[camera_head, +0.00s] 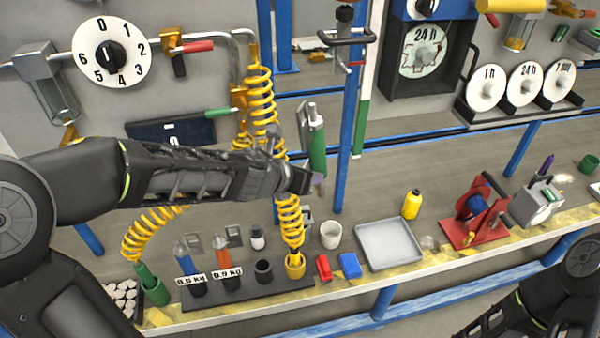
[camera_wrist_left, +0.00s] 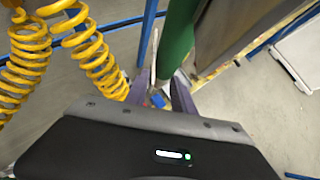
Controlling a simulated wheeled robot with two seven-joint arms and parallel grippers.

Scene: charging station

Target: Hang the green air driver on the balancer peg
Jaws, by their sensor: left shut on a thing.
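The green air driver (camera_head: 317,150) is upright, held above the bench with its grey metal part beside its green body. My left gripper (camera_head: 309,181) is shut on it near its lower end. In the left wrist view the green body (camera_wrist_left: 177,42) rises between the fingers of my left gripper (camera_wrist_left: 165,92). A dark hanging fixture with a black bar (camera_head: 345,39) and a small red-tipped part is above and to the right of the driver, apart from it. I cannot tell for sure which part is the balancer peg. My right gripper is out of view.
A blue post (camera_head: 347,140) stands just right of the driver. Yellow coiled hoses (camera_head: 262,100) hang close on the left and also show in the left wrist view (camera_wrist_left: 95,55). Below are a white cup (camera_head: 331,235), a grey tray (camera_head: 389,244) and a red clamp device (camera_head: 474,215).

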